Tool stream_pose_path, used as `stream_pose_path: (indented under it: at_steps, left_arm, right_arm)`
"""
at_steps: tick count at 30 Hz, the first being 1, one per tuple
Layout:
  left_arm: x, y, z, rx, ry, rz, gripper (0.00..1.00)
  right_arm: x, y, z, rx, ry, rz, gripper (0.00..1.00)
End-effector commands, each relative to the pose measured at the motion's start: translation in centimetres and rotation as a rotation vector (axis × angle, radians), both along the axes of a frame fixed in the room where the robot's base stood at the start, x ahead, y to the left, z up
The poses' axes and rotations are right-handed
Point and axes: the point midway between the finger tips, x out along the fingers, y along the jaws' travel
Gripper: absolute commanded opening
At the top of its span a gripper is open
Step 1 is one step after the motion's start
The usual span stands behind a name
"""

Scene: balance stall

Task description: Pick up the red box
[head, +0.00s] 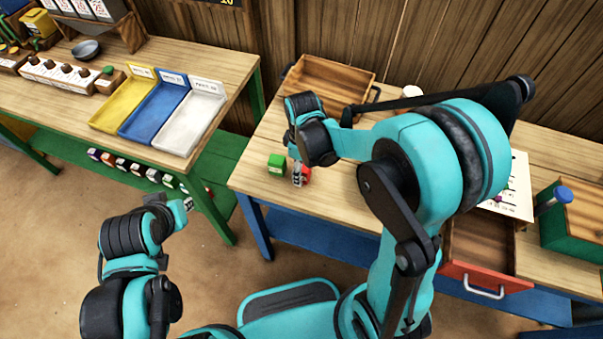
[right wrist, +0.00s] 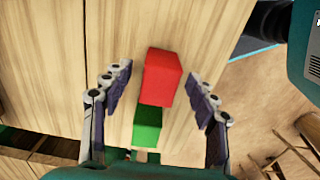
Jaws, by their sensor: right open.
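The red box (right wrist: 162,78) sits on the wooden table, between the spread fingers of my right gripper (right wrist: 160,115) in the right wrist view. In the head view the red box (head: 306,176) is mostly hidden behind the right gripper (head: 298,174). The right gripper is open and empty, its fingers apart from the box on both sides. A green box (right wrist: 148,124) is close beside the red box; it also shows in the head view (head: 276,165). My left gripper (head: 186,204) is over the floor, left of this table; its jaw opening is too small to judge.
A wooden tray (head: 335,72) stands at the back of the table. An open red drawer (head: 487,275) juts out at the right. Yellow (head: 112,110), blue (head: 150,118) and white trays (head: 190,130) stand on the left table (head: 150,50). My right arm hides part of the table.

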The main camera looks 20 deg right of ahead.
Motion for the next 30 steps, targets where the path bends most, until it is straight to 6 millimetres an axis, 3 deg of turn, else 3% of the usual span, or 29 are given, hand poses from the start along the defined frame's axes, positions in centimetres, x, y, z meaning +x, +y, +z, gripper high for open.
stream_pose_path:
  at_steps: [1,4,11,17,18,30]
  left_arm:
    - [0.0,0.0,-0.8,0.0,0.0,0.0,0.2]
    - [0.0,0.0,-1.2,0.0,0.0,0.0,0.2]
    - [0.0,0.0,-1.1,0.0,0.0,0.0,0.2]
    - [0.0,0.0,-1.0,0.0,0.0,0.0,0.2]
    - [0.0,0.0,-1.1,0.0,0.0,0.0,0.2]
    - [0.0,0.0,-0.7,0.0,0.0,0.0,0.2]
  right_arm:
    - [0.1,0.0,-1.3,0.0,0.0,0.0,0.59]
    - [0.1,0.0,-2.4,0.0,0.0,0.0,0.59]
    - [0.1,0.0,-2.4,0.0,0.0,-0.001,0.59]
    - [0.1,0.0,-2.4,-0.001,-0.001,-0.001,0.06]
    - [0.1,0.0,-2.4,-0.001,-0.001,-0.001,0.04]
    - [0.0,0.0,-1.7,-0.001,-0.001,-0.001,0.03]
